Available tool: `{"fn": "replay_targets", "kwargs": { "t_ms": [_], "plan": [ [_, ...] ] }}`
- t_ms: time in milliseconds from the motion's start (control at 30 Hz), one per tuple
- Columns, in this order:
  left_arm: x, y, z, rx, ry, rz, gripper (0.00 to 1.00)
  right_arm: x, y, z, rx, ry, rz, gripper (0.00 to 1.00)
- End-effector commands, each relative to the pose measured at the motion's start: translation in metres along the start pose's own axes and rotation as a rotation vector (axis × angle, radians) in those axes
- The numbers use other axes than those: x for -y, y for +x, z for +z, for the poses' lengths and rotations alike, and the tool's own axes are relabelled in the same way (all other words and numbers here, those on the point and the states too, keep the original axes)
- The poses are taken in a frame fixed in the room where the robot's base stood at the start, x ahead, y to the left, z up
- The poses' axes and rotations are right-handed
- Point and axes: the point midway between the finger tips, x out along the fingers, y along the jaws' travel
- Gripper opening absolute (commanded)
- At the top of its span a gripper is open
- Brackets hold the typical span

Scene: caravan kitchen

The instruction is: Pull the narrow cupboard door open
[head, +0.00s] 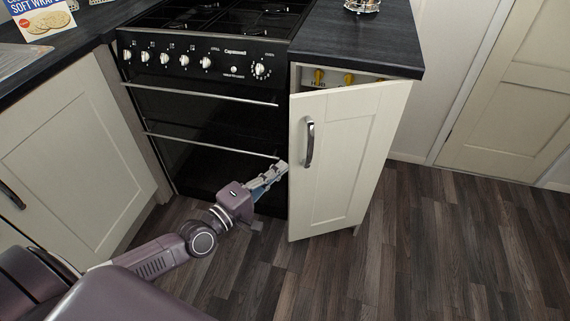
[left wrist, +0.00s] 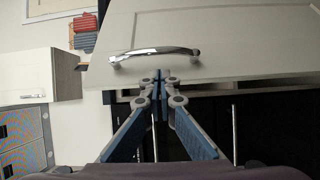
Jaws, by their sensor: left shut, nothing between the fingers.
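The narrow cupboard door (head: 350,160) is cream with a raised frame and stands ajar to the right of the oven. Its left edge is swung out and a gap shows behind its top. Its curved metal handle (head: 309,145) is near that left edge. The door (left wrist: 225,42) and handle (left wrist: 154,53) also fill the upper left wrist view. My left gripper (head: 281,168) is shut and empty at the door's left edge, below and left of the handle. In the left wrist view its fingertips (left wrist: 160,76) meet just beside the handle, at the door's edge; contact is unclear. My right gripper is out of view.
The black oven (head: 205,125) with chrome rail handles stands left of the door. Another cream cupboard (head: 75,165) is at the left. The wooden floor (head: 450,250) in front and right is clear.

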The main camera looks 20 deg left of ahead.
Motion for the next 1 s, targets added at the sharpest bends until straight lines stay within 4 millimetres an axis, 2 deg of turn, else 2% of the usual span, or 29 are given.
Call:
{"fn": "replay_targets", "kwargs": {
  "t_ms": [300,500,667,1000],
  "plan": [
    [-0.002,0.056,0.0,0.0,0.002,0.005,0.0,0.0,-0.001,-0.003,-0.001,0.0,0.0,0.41],
    [-0.001,0.079,0.001,0.001,0.002,0.002,0.0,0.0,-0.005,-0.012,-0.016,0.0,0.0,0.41],
    [-0.001,0.085,0.001,0.002,0.003,0.001,0.0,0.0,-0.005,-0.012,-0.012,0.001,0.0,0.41],
    [-0.001,0.085,0.001,0.002,0.004,0.001,0.0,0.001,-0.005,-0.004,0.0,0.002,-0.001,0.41]
  ]
}}
